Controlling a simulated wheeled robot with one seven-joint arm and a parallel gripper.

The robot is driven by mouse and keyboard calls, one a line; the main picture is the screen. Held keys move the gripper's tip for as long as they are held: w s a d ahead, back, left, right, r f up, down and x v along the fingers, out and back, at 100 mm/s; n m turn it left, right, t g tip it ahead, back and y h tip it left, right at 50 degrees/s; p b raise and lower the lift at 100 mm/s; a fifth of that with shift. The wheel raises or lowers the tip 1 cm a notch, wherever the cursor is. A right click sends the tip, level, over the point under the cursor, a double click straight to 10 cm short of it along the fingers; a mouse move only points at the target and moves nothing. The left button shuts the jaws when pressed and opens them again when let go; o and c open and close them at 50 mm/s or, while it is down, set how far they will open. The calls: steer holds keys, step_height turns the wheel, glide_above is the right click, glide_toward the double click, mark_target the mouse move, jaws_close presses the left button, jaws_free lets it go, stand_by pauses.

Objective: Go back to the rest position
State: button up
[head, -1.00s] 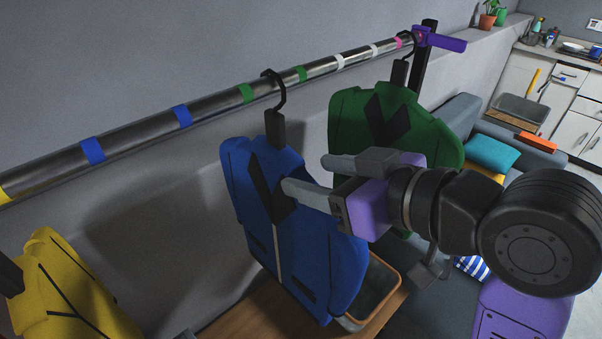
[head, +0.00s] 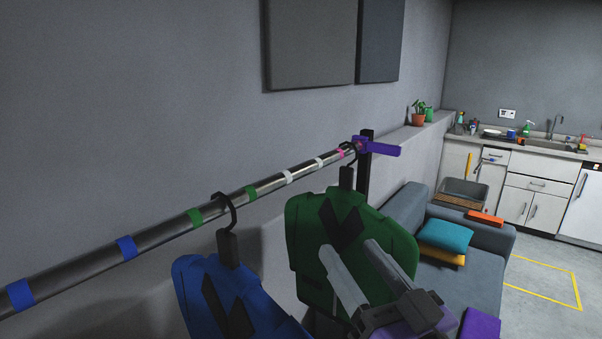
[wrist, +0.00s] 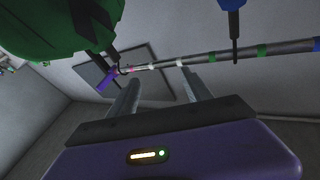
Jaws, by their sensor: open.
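My gripper (head: 348,260) is open and empty in the head view, its two grey fingers pointing up in front of the green jacket (head: 318,232). The blue jacket (head: 208,295) hangs to the left of the gripper on a black hook over the metal rail (head: 160,232). The green jacket hangs farther along the rail, near its purple end piece (head: 382,148). In the wrist view my fingers (wrist: 158,92) stand apart with nothing between them, and the rail (wrist: 215,55) passes beyond them. Whether the fingers touch the green jacket cannot be told.
A grey sofa (head: 480,262) with a teal cushion (head: 446,236) stands to the right of the jackets. Kitchen cabinets (head: 536,187) and a counter are at the back right. Open floor with a yellow outline (head: 545,268) lies before them.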

steer(key=s+d+f+m+t+h, duration=0.1)
steer(key=s+d+f+m+h, duration=0.25)
steer(key=s+d+f, duration=0.35)
steer(key=s+d+f+g+h, duration=0.2)
steer(key=s+f, duration=0.8)
steer(key=s, duration=0.4)
steer(key=s+d+f+n+g+h, duration=0.1)
steer(key=s+d+f+g+h, duration=0.1)
steer(key=s+f, duration=0.8)
steer(key=s+d+g, duration=0.1)
steer(key=s, duration=0.3)
steer(key=shift+d+f+b, duration=0.15)
steer(key=shift+d+b, duration=0.15)
steer(key=shift+b, duration=0.1)
steer(key=shift+h, duration=0.25)
stand_by(1.0)
